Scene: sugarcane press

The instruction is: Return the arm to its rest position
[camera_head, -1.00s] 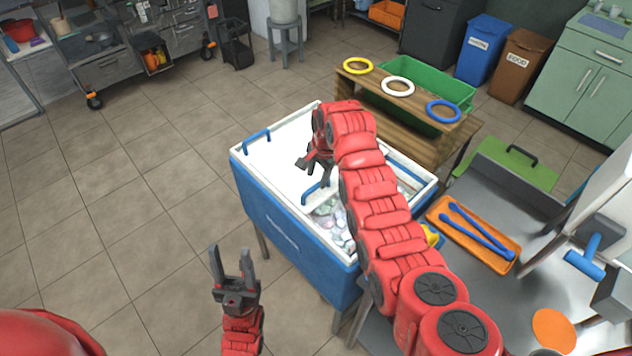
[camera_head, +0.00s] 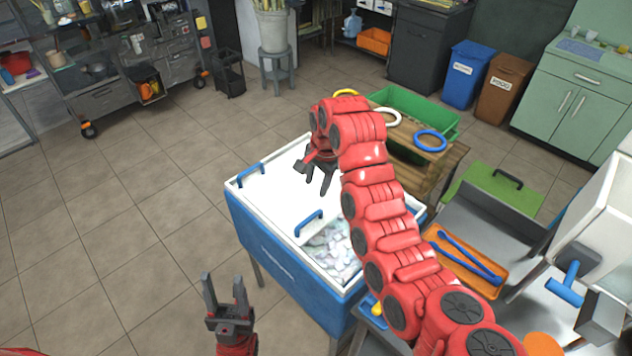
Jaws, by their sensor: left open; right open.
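My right arm reaches from the lower right over the blue and white cooler (camera_head: 285,265). My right gripper (camera_head: 317,190) is open and empty, hanging above the cooler's white lid (camera_head: 275,190), clear of the lid's blue handle (camera_head: 309,222). The lid covers much of the cooler. Ice (camera_head: 335,252) shows in the uncovered part at the front right. My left gripper (camera_head: 224,290) is open and empty at the bottom, pointing up, in front of and left of the cooler. Part of the cooler is hidden behind my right arm.
An orange tray with blue tongs (camera_head: 470,258) lies on the metal counter at right. A wooden stand with rings (camera_head: 430,141) and a green crate (camera_head: 400,97) stand behind the cooler. Open tiled floor (camera_head: 130,220) lies to the left.

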